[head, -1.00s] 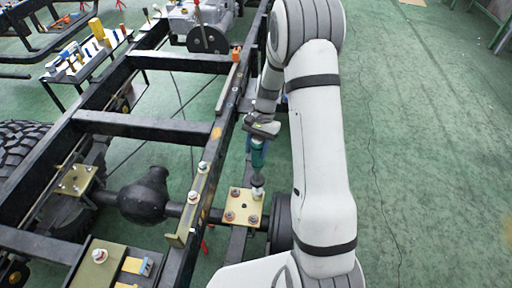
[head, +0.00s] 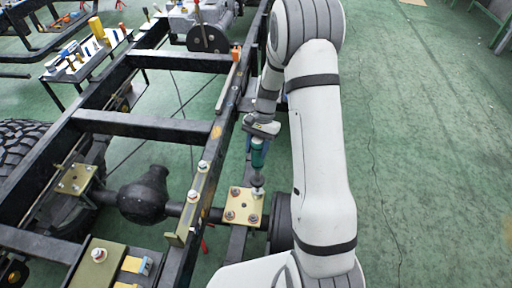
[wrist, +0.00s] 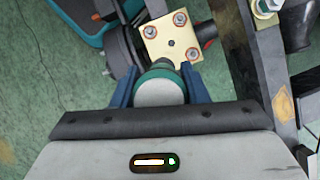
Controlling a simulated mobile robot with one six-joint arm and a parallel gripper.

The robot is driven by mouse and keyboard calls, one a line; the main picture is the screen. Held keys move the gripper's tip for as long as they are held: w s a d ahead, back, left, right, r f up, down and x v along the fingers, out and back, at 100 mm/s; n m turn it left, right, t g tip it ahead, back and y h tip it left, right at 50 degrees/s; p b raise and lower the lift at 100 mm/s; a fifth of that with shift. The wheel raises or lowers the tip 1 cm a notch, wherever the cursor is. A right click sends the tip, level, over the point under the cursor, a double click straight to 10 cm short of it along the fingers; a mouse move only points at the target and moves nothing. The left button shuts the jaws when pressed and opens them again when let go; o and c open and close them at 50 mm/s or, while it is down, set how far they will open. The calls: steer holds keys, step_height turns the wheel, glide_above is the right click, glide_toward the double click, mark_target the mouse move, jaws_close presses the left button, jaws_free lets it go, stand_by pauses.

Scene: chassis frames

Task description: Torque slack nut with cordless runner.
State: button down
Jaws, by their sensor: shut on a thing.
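My gripper (wrist: 159,88) is shut on the cordless runner; its blue fingers clasp both sides of the tool. The runner (wrist: 160,88) has a teal body with a pale round rear end facing the wrist camera. In the head view the runner (head: 258,155) hangs roughly upright, nose down, over the upper right corner of a yellow plate (head: 243,206). Hex nuts sit near the plate's corners, such as the lower left nut (head: 230,215). In the wrist view the plate (wrist: 172,43) shows reddish rings around its nuts. The runner's body hides its nose there; contact with a nut cannot be told.
The black chassis rail (head: 200,190) runs beside the plate, with more bolts along it. A dark wheel hub (head: 280,218) is right of the plate. A tool table (head: 85,62) stands upper left. Open green floor (head: 420,150) lies to the right.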

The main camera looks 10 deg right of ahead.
steer(key=shift+f, duration=0.3)
stand_by(0.9)
steer(key=shift+r, duration=0.25)
stand_by(0.4)
steer(key=shift+r+p, duration=1)
steer(key=shift+r, duration=0.5)
steer(key=shift+r+p, duration=1.7)
steer(key=shift+r, duration=0.8)
steer(key=shift+f, duration=0.1)
